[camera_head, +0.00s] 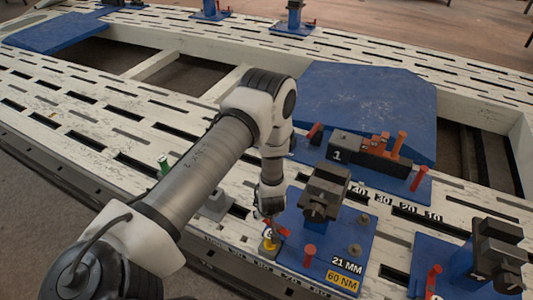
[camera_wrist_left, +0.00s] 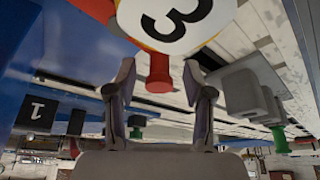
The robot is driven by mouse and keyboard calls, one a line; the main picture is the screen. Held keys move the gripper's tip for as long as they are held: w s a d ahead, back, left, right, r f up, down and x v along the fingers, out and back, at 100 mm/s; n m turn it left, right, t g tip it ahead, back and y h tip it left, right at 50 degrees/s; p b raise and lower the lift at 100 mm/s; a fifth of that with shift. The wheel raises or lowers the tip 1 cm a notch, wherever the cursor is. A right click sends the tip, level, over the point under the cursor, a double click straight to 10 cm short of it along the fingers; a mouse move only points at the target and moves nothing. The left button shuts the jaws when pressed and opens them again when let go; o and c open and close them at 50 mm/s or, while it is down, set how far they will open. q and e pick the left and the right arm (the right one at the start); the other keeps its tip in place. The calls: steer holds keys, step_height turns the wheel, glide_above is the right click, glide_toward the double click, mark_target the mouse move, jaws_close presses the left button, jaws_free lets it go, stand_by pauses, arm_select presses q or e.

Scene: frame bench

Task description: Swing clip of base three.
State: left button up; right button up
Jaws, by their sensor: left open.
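A blue base plate (camera_head: 330,240) at the lower right carries a dark clamp block (camera_head: 323,195) and labels reading "21 MM" and "60 NM". A yellow tag (camera_head: 269,243) sits at its left corner. In the left wrist view a round white tag (camera_wrist_left: 180,22) reads "3". A red clip handle (camera_wrist_left: 158,75) shows beside that tag, between the fingertips of my left gripper (camera_wrist_left: 158,82). The fingers are open, with a gap on both sides of the handle. In the head view my left gripper (camera_head: 268,212) is just above the yellow tag. My right gripper is out of view.
A blue base marked "1" (camera_head: 337,155) with orange-red pegs stands behind. Another base with a dark block (camera_head: 499,255) stands at the right. Another red post (camera_head: 310,252) rises from the near base plate. The white slotted frame (camera_head: 110,110) has open gaps.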

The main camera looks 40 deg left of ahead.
arm_select(q)
steer(key=v, duration=1.2)
